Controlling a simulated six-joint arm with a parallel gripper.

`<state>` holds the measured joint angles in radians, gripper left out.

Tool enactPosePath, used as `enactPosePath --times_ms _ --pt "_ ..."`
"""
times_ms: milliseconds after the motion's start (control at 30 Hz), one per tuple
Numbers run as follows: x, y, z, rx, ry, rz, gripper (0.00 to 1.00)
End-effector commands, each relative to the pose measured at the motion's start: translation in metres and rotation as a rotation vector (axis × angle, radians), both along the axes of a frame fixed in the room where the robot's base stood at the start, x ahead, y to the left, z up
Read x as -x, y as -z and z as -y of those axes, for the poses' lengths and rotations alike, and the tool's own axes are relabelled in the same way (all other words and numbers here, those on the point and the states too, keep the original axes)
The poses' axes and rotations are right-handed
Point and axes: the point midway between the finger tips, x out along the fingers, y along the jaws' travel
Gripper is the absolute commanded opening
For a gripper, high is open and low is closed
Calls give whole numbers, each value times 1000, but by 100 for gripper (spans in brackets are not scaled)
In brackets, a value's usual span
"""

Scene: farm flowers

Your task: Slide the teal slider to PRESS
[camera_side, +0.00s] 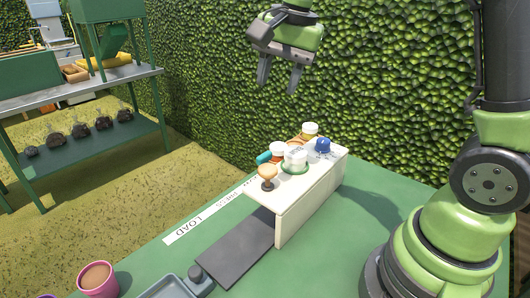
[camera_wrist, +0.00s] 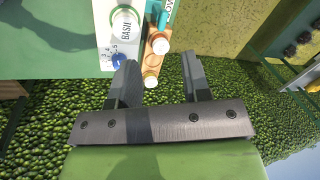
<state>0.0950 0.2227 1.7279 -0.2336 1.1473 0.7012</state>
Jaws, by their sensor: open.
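The teal slider (camera_side: 264,157) shows as a small teal handle at the left side of a white box (camera_side: 310,203) on the green table. In the wrist view the teal slider (camera_wrist: 162,20) is near the top, beside a white strip with partly cut-off lettering (camera_wrist: 171,8). A label strip on the table (camera_side: 205,218) reads LOAD, with smaller words farther along it; PRESS is not clearly legible. My gripper (camera_side: 279,80) is open and empty, high above and behind the box, fingers pointing down. Its fingers also show in the wrist view (camera_wrist: 160,82), apart from the slider.
Orange jars with white lids (camera_side: 310,131) stand behind. A dark plate (camera_side: 236,250) lies in front, near a pink pot (camera_side: 97,279).

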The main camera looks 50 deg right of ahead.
Motion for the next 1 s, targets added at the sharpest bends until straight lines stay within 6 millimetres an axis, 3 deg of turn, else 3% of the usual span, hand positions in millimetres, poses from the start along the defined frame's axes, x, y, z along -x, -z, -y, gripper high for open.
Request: enactPosePath --times_ms 100,300,567,1000 --pt "-32 36 15 -9 165 -100 44" --pt "-59 82 31 -5 363 -198 44" --pt "-64 107 36 -1 426 -230 44" --pt "-64 181 36 -2 424 -229 44"
